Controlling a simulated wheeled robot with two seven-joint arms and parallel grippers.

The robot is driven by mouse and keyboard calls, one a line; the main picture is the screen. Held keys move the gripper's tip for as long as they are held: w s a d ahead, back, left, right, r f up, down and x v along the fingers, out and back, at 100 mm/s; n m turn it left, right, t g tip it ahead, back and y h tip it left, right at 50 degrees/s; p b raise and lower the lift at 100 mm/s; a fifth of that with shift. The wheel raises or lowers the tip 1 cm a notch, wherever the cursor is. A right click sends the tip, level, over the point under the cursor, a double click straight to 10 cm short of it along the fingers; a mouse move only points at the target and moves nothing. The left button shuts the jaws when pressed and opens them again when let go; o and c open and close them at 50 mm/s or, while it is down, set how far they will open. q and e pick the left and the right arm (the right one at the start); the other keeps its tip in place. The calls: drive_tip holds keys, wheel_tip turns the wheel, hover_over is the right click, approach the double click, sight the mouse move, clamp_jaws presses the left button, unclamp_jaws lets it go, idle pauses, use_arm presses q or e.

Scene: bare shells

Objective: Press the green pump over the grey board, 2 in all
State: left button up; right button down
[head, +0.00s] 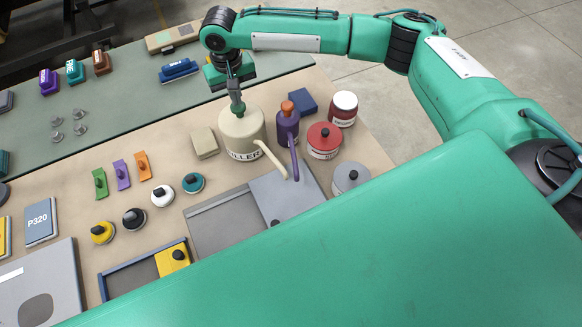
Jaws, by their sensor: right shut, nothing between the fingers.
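My right gripper (236,98) is shut and empty, pointing down at the top of a cream bottle (241,132). A green pump head (238,109) shows on that bottle, right under the fingertips; I cannot tell whether they touch it. The cream bottle's spout (277,163) reaches over the grey board (278,197). A purple bottle (287,128) with an orange pump head (287,107) stands close on the right, and its purple spout also reaches toward the board. The board's lower right part is hidden by my green arm. My left gripper is out of view.
A red tin (323,141), a red and white jar (343,108) and a grey tin (350,177) stand right of the bottles. A cream block (204,142) lies left. A grey tray (222,229) and several small knobbed pots lie in front. Large green parts of mine cover the lower right.

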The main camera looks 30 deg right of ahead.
drive_tip(key=shift+s+f, duration=0.1)
drive_tip(key=shift+f, duration=1.2)
drive_tip(key=shift+r, duration=0.1)
drive_tip(key=shift+r+p, duration=1.6)
drive_tip(key=shift+p, duration=0.7)
drive_tip(key=shift+f, duration=0.15)
